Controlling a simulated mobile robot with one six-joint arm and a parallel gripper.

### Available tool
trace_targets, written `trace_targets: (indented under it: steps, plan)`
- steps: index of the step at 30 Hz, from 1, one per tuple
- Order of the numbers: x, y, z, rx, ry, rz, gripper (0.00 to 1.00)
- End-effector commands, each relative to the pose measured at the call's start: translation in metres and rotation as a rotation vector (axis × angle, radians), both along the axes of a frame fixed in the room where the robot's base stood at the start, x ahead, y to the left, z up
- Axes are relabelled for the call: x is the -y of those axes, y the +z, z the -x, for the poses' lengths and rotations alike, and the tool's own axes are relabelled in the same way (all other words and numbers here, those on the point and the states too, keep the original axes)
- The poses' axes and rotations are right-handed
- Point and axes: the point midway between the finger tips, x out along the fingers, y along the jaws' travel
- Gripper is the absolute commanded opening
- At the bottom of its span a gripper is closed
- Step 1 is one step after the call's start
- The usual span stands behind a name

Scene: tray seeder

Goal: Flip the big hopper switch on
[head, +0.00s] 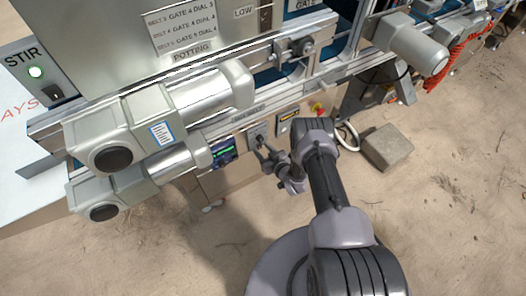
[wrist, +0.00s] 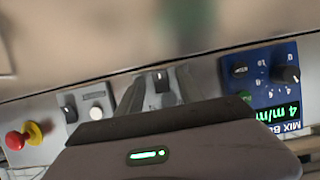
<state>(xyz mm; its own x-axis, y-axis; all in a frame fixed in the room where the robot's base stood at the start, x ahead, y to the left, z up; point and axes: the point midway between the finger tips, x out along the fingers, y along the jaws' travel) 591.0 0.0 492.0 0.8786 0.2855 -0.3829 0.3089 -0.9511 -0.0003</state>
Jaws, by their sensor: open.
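A dark switch (wrist: 161,82) on a grey plate shows between my fingers in the wrist view. The same grey switch plate (head: 257,133) is on the machine's front panel in the head view, just beyond my gripper (head: 268,158). My gripper (wrist: 160,90) is open and empty, its two fingers either side of the switch in the picture. I cannot tell whether they touch it. No label reading big hopper is legible, so I cannot tell whether this is that switch or which way it is set.
A blue panel (wrist: 272,82) with knobs and a green display is beside the plate. On the other side are a small switch (wrist: 68,108), a pale button (wrist: 97,114) and a red stop button (wrist: 16,140). Grey motors (head: 115,155) jut out at left. A STIR switch (head: 55,92) has a lit green lamp.

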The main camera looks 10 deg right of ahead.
Motion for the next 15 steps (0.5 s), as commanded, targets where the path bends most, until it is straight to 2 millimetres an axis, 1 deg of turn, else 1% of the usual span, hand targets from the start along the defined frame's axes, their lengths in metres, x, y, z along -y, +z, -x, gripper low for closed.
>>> trace_targets:
  steps: [1,5,6,8,12,15]
  plan:
    - [0.0001,0.0003,0.0001,0.000,0.000,0.000,0.44]
    - [0.0001,0.0001,0.0003,0.000,0.000,0.000,0.18]
    - [0.0002,0.0001,0.0002,0.000,0.000,0.000,0.10]
    - [0.0001,0.0001,0.0004,0.000,0.000,0.000,0.00]
    - [0.0002,-0.0004,0.0006,0.003,0.000,-0.001,0.00]
    - [0.0004,-0.0051,0.0010,0.065,-0.003,-0.022,0.00]
